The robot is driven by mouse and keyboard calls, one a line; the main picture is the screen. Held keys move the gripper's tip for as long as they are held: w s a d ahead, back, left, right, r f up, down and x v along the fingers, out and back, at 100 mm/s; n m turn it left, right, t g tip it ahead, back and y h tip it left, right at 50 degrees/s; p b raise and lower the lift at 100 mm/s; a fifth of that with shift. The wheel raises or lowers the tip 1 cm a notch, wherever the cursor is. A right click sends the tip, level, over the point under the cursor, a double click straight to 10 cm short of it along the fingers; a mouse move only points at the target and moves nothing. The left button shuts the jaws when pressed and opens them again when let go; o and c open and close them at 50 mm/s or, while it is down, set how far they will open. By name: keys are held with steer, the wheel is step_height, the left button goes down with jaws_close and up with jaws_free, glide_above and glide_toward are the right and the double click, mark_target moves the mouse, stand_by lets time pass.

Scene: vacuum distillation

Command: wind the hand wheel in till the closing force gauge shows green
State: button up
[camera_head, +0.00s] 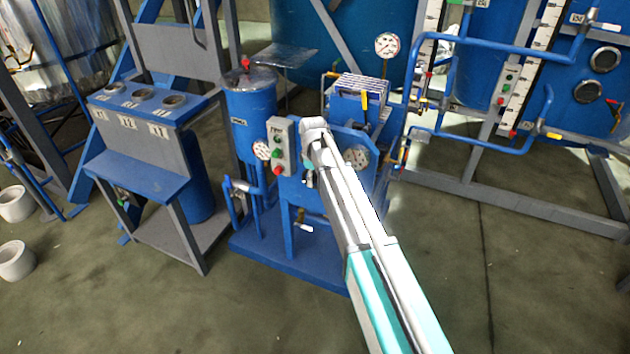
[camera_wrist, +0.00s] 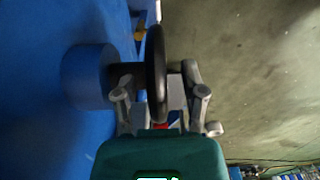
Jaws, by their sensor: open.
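The black hand wheel (camera_wrist: 156,72) shows edge-on in the wrist view, on a short shaft from a blue round housing (camera_wrist: 88,76). My gripper (camera_wrist: 158,84) is open, with one finger on each side of the wheel's near rim; whether either finger touches it I cannot tell. In the head view my arm hides the wheel and most of my gripper. A round dial (camera_head: 357,157) shows just right of my wrist on the blue press frame. Which dial is the closing force gauge, and whether it shows green, I cannot tell.
A grey button box (camera_head: 281,146) and another dial (camera_head: 262,150) are left of my wrist. A blue tank (camera_head: 250,105) stands behind them. A large gauge (camera_head: 387,45) is at the back. Blue pipes (camera_head: 480,140) run at right. The floor (camera_head: 530,270) at right is clear.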

jaws_close()
stand_by(0.3)
steer(key=shift+s, duration=0.15)
steer(key=shift+y, duration=0.8)
jaws_free()
steer(key=shift+t, duration=0.3)
